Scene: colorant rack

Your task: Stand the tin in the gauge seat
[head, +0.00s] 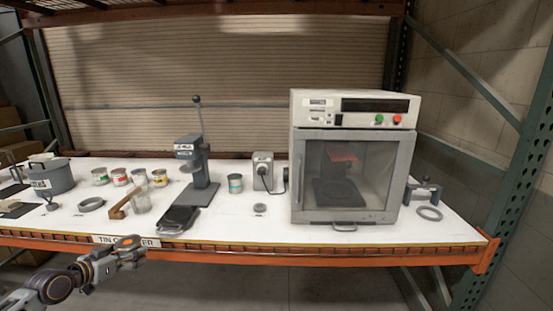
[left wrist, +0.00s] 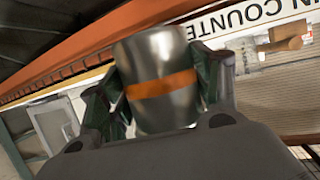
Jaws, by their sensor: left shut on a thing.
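My left gripper (head: 127,250) is low at the left, in front of the bench's front edge. It is shut on a metal tin with an orange band (head: 128,241). In the left wrist view the shiny tin (left wrist: 158,62) stands between the two dark fingers, its band across the middle. No seat is marked clearly as the gauge seat. Candidates on the white bench are a thick grey ring (head: 91,204), a small grey disc (head: 260,208) and a flat ring (head: 429,214) beside a small grey fixture (head: 423,190). My right gripper is not in view.
Several tins with coloured labels (head: 120,177) stand at the back left near a grey pot (head: 50,177). A lever press (head: 196,165) stands mid-left. A teal-labelled tin (head: 235,183) stands beside it. A large glass-doored cabinet (head: 353,160) fills the right. The orange beam (head: 280,257) edges the bench.

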